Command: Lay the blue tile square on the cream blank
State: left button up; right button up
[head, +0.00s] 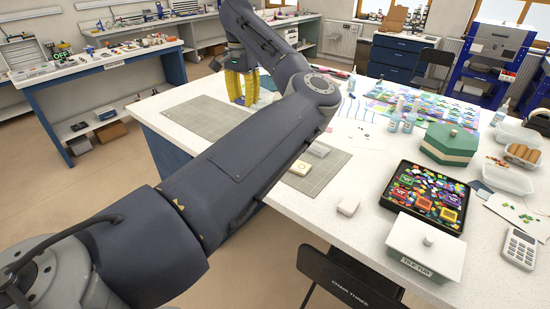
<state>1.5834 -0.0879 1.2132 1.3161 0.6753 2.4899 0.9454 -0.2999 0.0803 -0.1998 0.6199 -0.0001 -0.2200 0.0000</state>
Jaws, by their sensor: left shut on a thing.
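My left gripper (241,98) has yellow fingers and points down over the far part of the left grey mat (203,122). A small cream square (300,168), which looks like the cream blank, lies on the right grey mat (325,178), close beside my left forearm. The gripper is well behind and to the left of it. My forearm hides part of both mats. My right gripper is out of view.
A pale clear block (319,149) lies behind the cream square. A white rounded piece (348,205) lies in front right. A black tray of coloured pieces (430,165), a white lidded box (427,242) and a green lidded box (449,148) stand right. A black chair (345,284) is in front.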

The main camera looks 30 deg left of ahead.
pick_arm(q)
jog(key=w+d+f, duration=0.4)
jog(key=w+d, duration=0.3)
jog(key=w, duration=0.2)
jog(key=f, duration=1.9)
jog(key=shift+s+d+f, duration=0.2)
jog(key=shift+s+f, duration=0.05)
jog(key=shift+f, duration=0.05)
jog(key=shift+f, duration=0.15)
jog(key=o, duration=1.1)
notch_tip(320, 180, up, 12)
